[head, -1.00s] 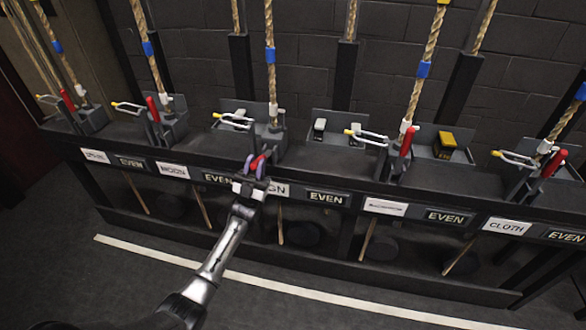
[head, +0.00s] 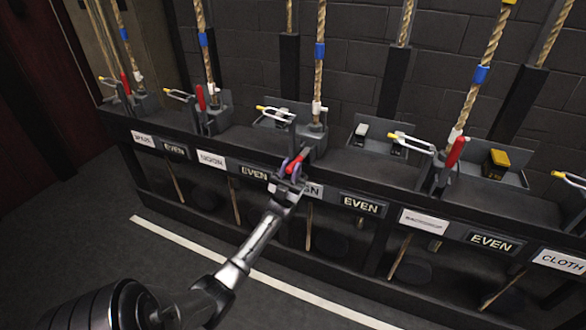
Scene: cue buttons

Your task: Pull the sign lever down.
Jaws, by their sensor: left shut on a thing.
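The sign lever (head: 297,160) is red and sits in front of the third rope from the left. It tilts out toward me and down, unlike the upright red levers beside it. Its white label (head: 315,190) is partly covered by my gripper, so only "GN" shows. My left gripper (head: 290,171) is shut on the lever's end, just above the front rail. The gripper hides the end of the lever. My right gripper is not in view.
Upright red levers stand to the left (head: 201,97) and right (head: 455,152). A yellow-tipped metal loop (head: 275,113) is just left of the sign rope (head: 319,75). A yellow block (head: 497,163) sits on the right. The floor in front is clear, with a white line (head: 190,245).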

